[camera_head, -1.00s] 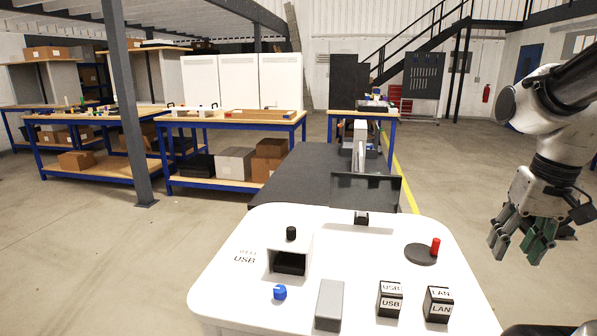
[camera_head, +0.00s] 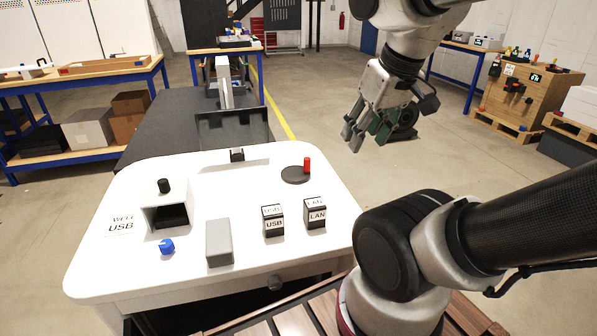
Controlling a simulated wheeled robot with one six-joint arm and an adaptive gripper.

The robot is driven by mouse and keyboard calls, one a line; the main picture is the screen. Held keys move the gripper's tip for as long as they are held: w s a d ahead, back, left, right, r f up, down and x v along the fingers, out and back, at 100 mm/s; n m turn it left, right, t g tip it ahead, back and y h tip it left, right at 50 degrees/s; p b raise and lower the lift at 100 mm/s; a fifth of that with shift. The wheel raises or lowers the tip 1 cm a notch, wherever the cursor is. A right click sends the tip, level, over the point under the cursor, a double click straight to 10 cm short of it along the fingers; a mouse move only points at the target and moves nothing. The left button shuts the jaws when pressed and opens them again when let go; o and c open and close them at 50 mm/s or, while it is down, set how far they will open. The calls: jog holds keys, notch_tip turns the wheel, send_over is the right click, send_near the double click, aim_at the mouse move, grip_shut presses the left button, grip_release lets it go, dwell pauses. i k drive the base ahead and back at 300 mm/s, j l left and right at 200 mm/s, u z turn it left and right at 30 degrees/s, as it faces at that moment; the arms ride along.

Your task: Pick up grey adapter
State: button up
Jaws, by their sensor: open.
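The grey adapter, which I take to be the plain grey block (camera_head: 219,243), stands near the front edge of the white table (camera_head: 120,268). My gripper (camera_head: 365,137) hangs beyond the right side of the table, above the floor in the picture. It points down and left. Its fingers are apart and nothing shows between them. It is well away from the grey block. Nothing hides the block.
On the table are a white USB housing (camera_head: 168,212), a blue knob (camera_head: 166,246), a USB box (camera_head: 273,221), a LAN box (camera_head: 315,213) and a dark disc (camera_head: 296,175) with a red peg (camera_head: 307,165). A black panel (camera_head: 232,128) stands behind. The table's middle is clear.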

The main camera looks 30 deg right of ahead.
aim_at(219, 252)
jog(key=l+u, duration=0.3)
jog(key=l, duration=0.3)
jog(key=k+u, duration=0.1)
jog(key=u, duration=0.25)
jog(key=k+u, duration=0.1)
jog(key=u, duration=0.25)
jog(key=k+u, duration=0.15)
jog(key=u, duration=0.2)
